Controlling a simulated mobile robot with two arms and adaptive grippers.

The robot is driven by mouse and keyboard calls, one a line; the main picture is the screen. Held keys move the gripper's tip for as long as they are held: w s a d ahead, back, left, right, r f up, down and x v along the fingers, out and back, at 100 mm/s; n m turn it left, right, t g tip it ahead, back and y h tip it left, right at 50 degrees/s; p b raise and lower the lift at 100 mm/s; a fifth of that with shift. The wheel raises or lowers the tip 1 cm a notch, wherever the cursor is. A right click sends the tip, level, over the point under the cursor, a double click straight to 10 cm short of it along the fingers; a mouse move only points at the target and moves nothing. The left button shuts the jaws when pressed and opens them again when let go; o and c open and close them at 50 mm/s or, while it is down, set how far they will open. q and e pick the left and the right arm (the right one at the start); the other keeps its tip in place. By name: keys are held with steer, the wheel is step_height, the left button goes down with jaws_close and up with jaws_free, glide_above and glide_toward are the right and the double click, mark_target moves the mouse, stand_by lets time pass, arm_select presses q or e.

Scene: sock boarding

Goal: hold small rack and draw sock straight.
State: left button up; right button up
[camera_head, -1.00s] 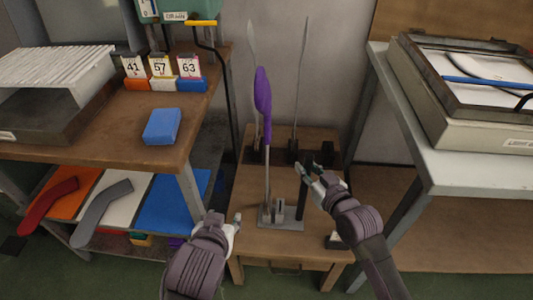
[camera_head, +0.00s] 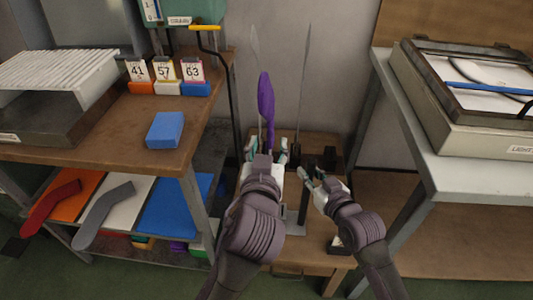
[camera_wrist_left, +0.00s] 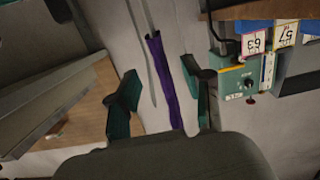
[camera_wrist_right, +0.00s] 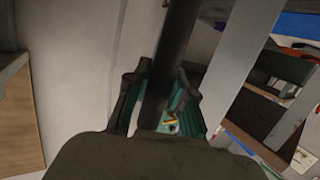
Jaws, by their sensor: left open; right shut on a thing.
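The purple sock (camera_head: 266,97) hangs on an upright thin board above the small rack. It also shows in the left wrist view (camera_wrist_left: 164,75). My left gripper (camera_head: 267,152) is open, its fingers on either side of the sock's lower part, apart from it in the left wrist view. My right gripper (camera_head: 309,177) is shut on the small rack's dark post (camera_head: 303,208), which runs between its fingers in the right wrist view (camera_wrist_right: 178,45).
Bare thin boards (camera_head: 302,85) stand at the back of the low table (camera_head: 320,262). A wooden bench (camera_head: 100,140) at left holds a blue block (camera_head: 165,130) and numbered cards (camera_head: 164,70). A light box (camera_head: 470,100) sits on the right table.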

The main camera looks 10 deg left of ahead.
mark_target(269, 139)
arm_select(q)
steer(key=shift+w+f, duration=0.2)
steer(key=shift+w, duration=1.15)
steer(key=shift+w+f, duration=0.15)
steer(key=shift+w, duration=1.15)
steer(key=shift+c, duration=0.3)
jaws_close()
steer(key=shift+f, duration=0.3)
steer(key=shift+c, duration=0.3)
jaws_free()
steer(key=shift+o, duration=0.6)
steer(key=shift+r, duration=0.1)
